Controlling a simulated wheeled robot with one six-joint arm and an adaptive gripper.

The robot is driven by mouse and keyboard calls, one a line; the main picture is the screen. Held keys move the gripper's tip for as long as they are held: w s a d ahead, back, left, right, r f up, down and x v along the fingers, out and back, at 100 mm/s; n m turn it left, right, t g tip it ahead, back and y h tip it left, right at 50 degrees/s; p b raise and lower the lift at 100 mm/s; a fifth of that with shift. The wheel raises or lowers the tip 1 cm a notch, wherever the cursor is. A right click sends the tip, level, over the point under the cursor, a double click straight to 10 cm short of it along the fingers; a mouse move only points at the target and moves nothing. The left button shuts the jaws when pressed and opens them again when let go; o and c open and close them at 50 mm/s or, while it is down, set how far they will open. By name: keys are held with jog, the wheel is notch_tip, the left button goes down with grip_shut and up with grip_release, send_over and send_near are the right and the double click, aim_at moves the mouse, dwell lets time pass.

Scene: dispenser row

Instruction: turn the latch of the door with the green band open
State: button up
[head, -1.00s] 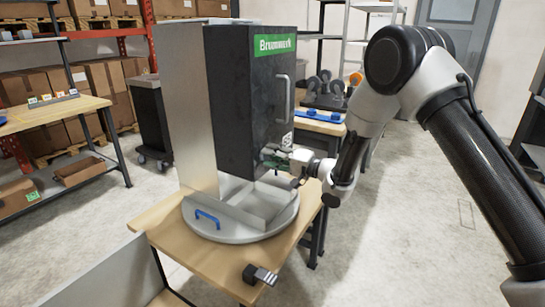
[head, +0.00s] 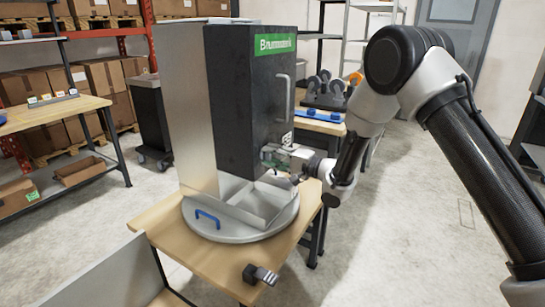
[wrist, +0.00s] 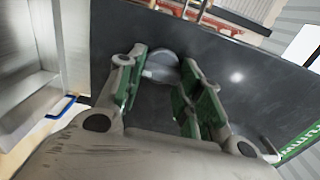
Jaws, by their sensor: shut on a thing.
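The dark door (head: 262,95) with the green band (head: 276,45) closes the front of a tall grey cabinet; it looks shut. The band also shows at the lower right of the wrist view (wrist: 302,143). My gripper (head: 270,155) is at the door's lower part in the head view. In the wrist view its green-padded fingers (wrist: 163,62) stand on both sides of a small grey latch (wrist: 165,73) and are shut on it. In the head view the gripper hides the latch. I cannot tell the latch's exact angle.
A vertical door handle (head: 283,98) sits above my gripper. The cabinet stands on a round grey turntable (head: 220,228) with a blue handle (head: 207,217), on a wooden table (head: 190,262). A small dark clamp-like part (head: 258,274) sits at the table's front edge.

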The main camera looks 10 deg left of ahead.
jog(key=o, duration=1)
jog(key=v, duration=1.2)
jog(key=shift+r, duration=0.1)
